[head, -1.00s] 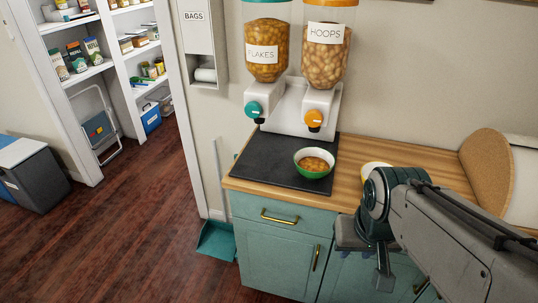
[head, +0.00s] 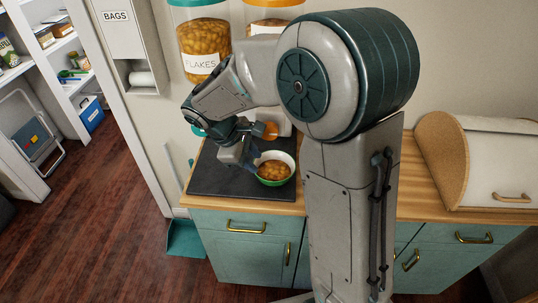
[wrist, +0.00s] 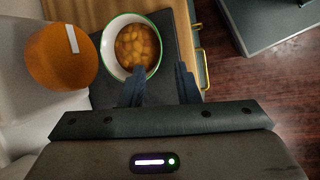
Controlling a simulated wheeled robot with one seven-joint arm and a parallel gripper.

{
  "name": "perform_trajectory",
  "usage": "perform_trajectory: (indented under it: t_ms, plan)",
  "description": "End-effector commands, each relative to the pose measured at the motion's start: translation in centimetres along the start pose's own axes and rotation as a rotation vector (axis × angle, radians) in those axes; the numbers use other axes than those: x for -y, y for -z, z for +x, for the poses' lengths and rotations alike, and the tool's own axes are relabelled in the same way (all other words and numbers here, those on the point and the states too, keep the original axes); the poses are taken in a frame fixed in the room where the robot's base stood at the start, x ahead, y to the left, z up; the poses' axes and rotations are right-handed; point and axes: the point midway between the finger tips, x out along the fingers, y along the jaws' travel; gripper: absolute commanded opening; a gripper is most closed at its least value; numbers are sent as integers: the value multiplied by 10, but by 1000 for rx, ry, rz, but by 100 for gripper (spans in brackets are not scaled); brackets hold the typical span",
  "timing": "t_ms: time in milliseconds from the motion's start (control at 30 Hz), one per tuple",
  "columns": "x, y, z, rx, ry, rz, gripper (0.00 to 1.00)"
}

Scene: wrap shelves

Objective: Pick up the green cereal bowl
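The green cereal bowl (head: 275,182), white inside and full of orange-brown cereal, stands upright on the dark mat (head: 215,178) on the counter. My gripper (head: 250,162) is at the bowl's left side in the head view, close to its rim. In the wrist view the bowl (wrist: 108,55) is at upper centre. My gripper (wrist: 162,75) is open there, with its two dark fingers apart. The left finger overlaps the bowl's lower rim and the right finger is outside the bowl. I cannot tell whether either finger touches it.
The FLAKES dispenser (head: 203,48) and a second dispenser (head: 272,18) stand behind the mat. An orange dispenser knob (wrist: 62,57) is close left of the bowl in the wrist view. A bread box (head: 490,165) is at right. My arm hides the counter's middle.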

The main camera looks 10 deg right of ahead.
Motion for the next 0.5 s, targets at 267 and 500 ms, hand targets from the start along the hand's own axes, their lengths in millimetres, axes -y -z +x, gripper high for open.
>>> perform_trajectory:
  t_ms: [267, 500]
  plan:
    - [-2, 6, 33, 11, -2, -36, 29]
    - [-3, 6, 76, 9, -5, -34, 29]
